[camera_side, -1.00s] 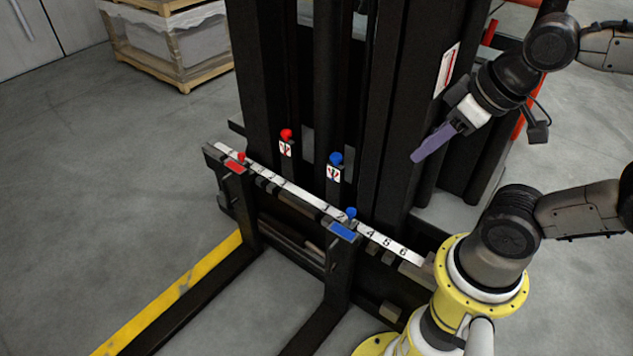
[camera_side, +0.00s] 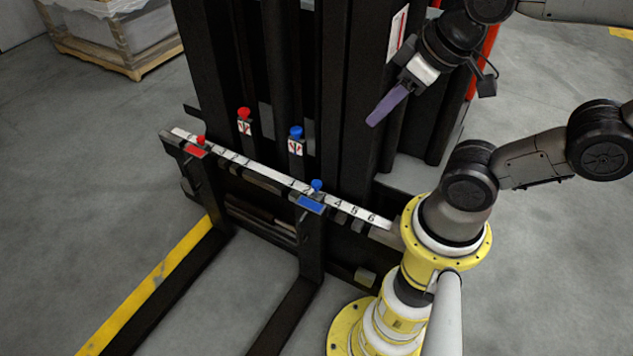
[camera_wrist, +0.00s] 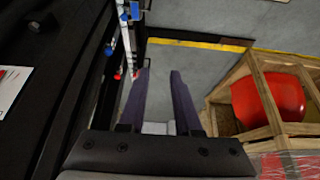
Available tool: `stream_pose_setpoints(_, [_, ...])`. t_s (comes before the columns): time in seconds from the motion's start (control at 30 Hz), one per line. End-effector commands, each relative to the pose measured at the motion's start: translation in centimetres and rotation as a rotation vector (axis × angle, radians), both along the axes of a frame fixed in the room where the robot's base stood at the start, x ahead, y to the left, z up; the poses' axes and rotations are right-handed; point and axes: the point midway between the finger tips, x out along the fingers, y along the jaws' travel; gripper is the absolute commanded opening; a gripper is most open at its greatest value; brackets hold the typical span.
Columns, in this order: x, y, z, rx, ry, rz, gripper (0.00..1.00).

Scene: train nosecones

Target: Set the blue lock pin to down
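Two blue-topped pins show in the side view. One blue pin (camera_side: 316,186) stands on the right fork's hook, behind a blue plate (camera_side: 311,204), near the 3 mark of the white numbered scale. A blue knob (camera_side: 296,132) stands higher, above a small white sign on a post. I cannot tell which is the lock pin or its up or down state. My gripper (camera_side: 372,123) hangs to the right of both, tilted down and left, apart from them. In the wrist view its two purple fingers (camera_wrist: 160,72) are spread with nothing between them.
A red pin (camera_side: 201,140) and a red knob (camera_side: 244,114) stand on the left. The black mast (camera_side: 345,100) rises behind the scale (camera_side: 260,172). A wooden crate (camera_side: 130,60) stands back left; open floor lies left of the yellow-edged fork.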

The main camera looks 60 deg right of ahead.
Motion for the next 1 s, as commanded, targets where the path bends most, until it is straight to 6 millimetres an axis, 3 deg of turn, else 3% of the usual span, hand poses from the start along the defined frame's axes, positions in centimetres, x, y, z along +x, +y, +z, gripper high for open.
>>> stream_pose_setpoints(0.37, [0.0,0.0,0.0,0.000,0.000,0.000,0.32])
stream_pose_setpoints(0.53, [0.9,0.0,0.8,-0.001,-0.043,0.002,0.61])
stream_pose_setpoints(0.6, [2.4,0.0,2.4,-0.001,-0.101,0.003,0.72])
stream_pose_setpoints(0.77, [7.9,-0.6,3.9,-0.005,-0.125,-0.020,0.72])
stream_pose_setpoints(0.87, [11.6,-1.5,3.5,-0.007,-0.105,-0.047,0.72])
stream_pose_setpoints(1.0, [17.0,-3.5,1.4,-0.008,-0.057,-0.095,0.72])
